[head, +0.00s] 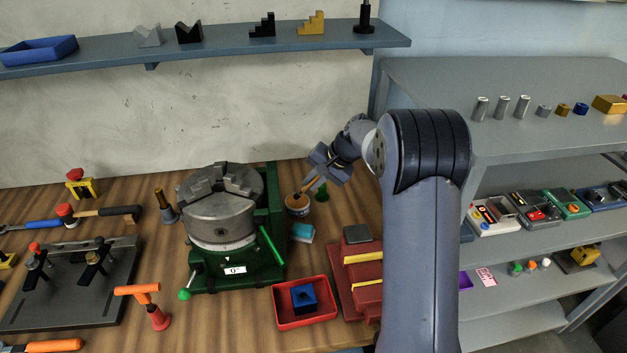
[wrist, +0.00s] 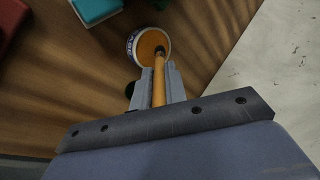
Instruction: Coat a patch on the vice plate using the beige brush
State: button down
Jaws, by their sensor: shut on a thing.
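My gripper (head: 316,176) is shut on the beige brush (head: 308,187), above the back of the bench. In the wrist view the brush (wrist: 158,88) lies between the two fingers (wrist: 159,82), its handle tan-orange. Its dark far end reaches into the mouth of a small round pot (head: 297,205) with a white and blue label. The pot (wrist: 135,45) shows orange-brown contents in the wrist view. The bristles are hidden. A dark grey square plate (head: 357,233) sits at the back of the red vice (head: 362,300); I cannot see any coating on it.
A green machine with a grey chuck (head: 220,218) stands left of the pot. A teal-and-white block (head: 302,232) lies between pot and vice. A red tray (head: 305,323) with a blue block is in front. A small green piece (head: 322,193) stands right of the pot.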

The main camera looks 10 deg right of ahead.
jog(key=shift+f+b, duration=0.45)
jog(key=shift+f, duration=0.1)
dwell(1.3)
jog(key=shift+r+p, duration=2.45)
jog(key=shift+r, duration=1.15)
jog(key=shift+s+f, duration=0.1)
